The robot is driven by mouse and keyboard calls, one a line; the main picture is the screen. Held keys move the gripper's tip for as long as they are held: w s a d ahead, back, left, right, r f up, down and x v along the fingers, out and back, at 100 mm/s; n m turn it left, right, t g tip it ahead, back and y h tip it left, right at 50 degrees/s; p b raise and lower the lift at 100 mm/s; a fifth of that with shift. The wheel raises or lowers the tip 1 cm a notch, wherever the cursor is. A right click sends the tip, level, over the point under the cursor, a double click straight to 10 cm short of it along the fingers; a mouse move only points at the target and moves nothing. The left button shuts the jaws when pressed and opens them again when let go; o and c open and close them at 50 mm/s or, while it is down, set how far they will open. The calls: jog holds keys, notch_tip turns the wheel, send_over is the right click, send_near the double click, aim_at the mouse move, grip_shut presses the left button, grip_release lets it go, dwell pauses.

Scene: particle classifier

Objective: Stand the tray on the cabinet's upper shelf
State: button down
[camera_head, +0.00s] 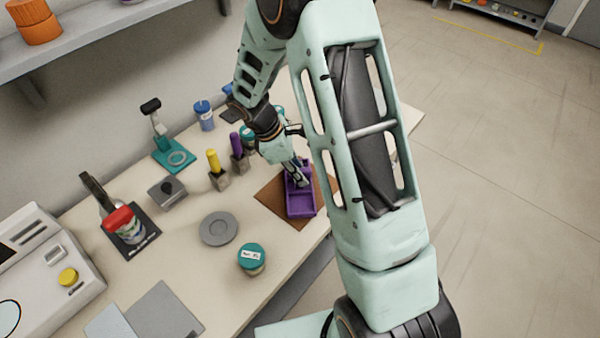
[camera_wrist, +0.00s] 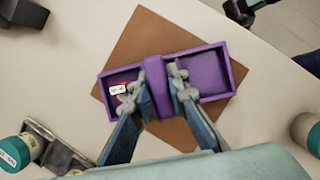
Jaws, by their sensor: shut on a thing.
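The purple tray (camera_head: 302,206) is on a brown square mat (camera_head: 271,199) near the bench's right front edge. In the wrist view the tray (camera_wrist: 207,71) has two compartments and a raised middle bar. A red item with a white label (camera_wrist: 119,89) lies in its left compartment; the right one looks empty. My gripper (camera_wrist: 160,84) is shut on the tray's middle bar, one finger on each side. In the head view my gripper (camera_head: 299,180) is partly hidden by my arm. I cannot tell whether the tray touches the mat.
A teal-lidded jar (camera_head: 251,258), a grey round dish (camera_head: 219,229), and yellow (camera_head: 213,160) and purple (camera_head: 237,145) handled tools stand left of the mat. A wall shelf (camera_head: 70,47) is at upper left. A distant shelf unit (camera_head: 500,12) with small items is at upper right.

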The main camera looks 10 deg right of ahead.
jog(key=shift+f, duration=0.2)
jog(key=c, duration=1.9)
grip_release()
jog(key=shift+r, duration=0.1)
